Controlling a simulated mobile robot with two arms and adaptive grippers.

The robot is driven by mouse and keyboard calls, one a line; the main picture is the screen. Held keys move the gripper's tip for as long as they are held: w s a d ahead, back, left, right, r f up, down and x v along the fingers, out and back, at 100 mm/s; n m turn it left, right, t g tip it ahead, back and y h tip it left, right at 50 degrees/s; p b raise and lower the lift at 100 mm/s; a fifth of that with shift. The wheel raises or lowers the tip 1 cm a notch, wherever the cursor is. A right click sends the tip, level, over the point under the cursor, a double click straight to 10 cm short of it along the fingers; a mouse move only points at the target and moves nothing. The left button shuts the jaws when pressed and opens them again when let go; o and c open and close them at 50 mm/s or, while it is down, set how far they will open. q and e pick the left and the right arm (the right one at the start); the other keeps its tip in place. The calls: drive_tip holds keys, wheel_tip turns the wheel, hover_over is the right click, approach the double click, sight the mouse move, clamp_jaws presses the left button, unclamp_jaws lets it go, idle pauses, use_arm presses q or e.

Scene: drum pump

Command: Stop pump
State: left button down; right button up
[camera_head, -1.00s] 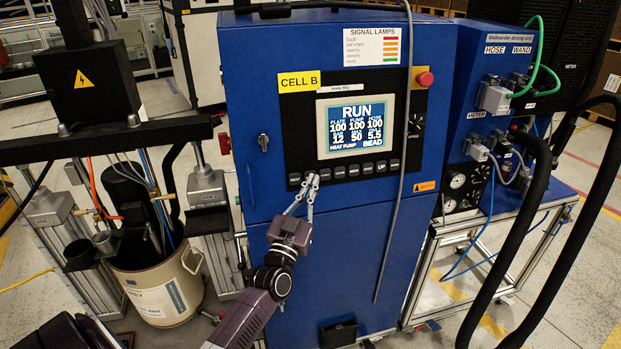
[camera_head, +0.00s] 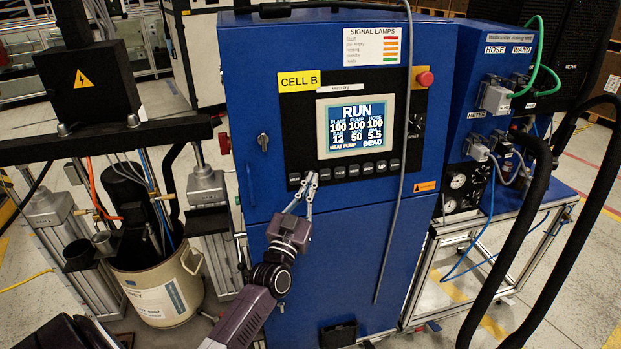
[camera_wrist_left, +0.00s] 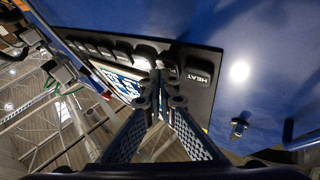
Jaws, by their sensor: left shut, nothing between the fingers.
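The blue cabinet (camera_head: 340,240) labelled CELL B carries a black control panel. Its lit screen (camera_head: 356,126) reads RUN, with PLATE, PUMP and HOSE at 100. A row of small dark buttons (camera_head: 353,169) runs below the screen. My left gripper (camera_head: 311,178) is shut and empty, its fingertips at the second button from the left, which they partly hide. In the left wrist view the fingertips (camera_wrist_left: 160,82) are beside the HEAT button (camera_wrist_left: 201,75). I cannot tell whether they touch the panel. My right gripper is not in view.
A red mushroom button (camera_head: 425,79) sits at the panel's upper right. A grey cable (camera_head: 397,200) hangs down the cabinet's front, right of my gripper. A beige drum (camera_head: 160,290) stands at the left. Thick black hoses (camera_head: 500,255) rise at the right.

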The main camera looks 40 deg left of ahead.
use_arm(q)
drive_tip(key=shift+w+a, duration=0.1)
drive_tip(key=shift+a, duration=0.05)
idle(0.4)
drive_tip(key=shift+s+d+r+p, duration=0.15)
drive_tip(key=shift+s+d+p, duration=0.45)
drive_tip(key=shift+d, duration=0.1)
drive_tip(key=s+d+p, duration=0.1)
drive_tip(key=d, duration=0.1)
drive_tip(key=s+d+r+p, duration=0.1)
drive_tip(key=s+p, duration=0.1)
drive_tip(key=shift+d, duration=0.35)
drive_tip(key=shift+f, duration=0.15)
idle(0.5)
